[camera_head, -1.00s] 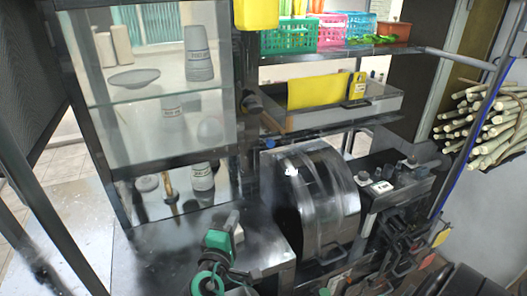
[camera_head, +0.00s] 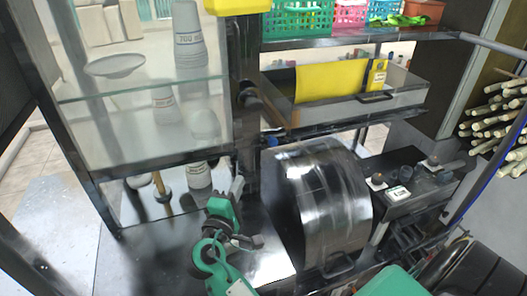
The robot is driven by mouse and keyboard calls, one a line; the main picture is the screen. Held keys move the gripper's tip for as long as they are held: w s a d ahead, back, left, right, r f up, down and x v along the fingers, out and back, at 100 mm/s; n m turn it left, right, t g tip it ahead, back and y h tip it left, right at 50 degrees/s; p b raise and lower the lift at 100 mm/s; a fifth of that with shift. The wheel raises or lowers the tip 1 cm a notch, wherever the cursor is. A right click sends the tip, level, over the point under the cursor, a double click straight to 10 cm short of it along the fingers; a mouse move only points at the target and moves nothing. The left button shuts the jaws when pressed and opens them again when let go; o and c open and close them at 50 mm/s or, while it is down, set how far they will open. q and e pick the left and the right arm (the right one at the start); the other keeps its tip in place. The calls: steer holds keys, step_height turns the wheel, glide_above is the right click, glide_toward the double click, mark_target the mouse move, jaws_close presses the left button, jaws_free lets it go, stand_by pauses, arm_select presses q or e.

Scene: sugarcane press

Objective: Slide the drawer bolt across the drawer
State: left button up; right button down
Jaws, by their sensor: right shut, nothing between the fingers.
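A dark knob-like part (camera_head: 250,98) sits on the post at the drawer's left end. I cannot tell whether this is the drawer bolt. My right gripper (camera_head: 238,189), on a green and grey arm, is shut and empty. It is below and left of the drawer, in front of the glass cabinet, apart from the knob-like part. My left gripper is not in view.
A glass-fronted cabinet (camera_head: 135,130) is at left. Cane stalks (camera_head: 497,120) are stacked at right.

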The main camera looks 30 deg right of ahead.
steer(key=s+d+p+x, duration=0.1)
steer(key=s+p+x, duration=0.1)
steer(key=p+x, duration=0.5)
steer(key=x, duration=0.6)
steer(key=shift+d+p, duration=0.3)
steer(key=shift+d, duration=0.2)
steer(key=d, duration=0.2)
steer(key=s+d, duration=0.1)
steer(key=shift+d, duration=0.4)
steer(key=shift+b, duration=0.3)
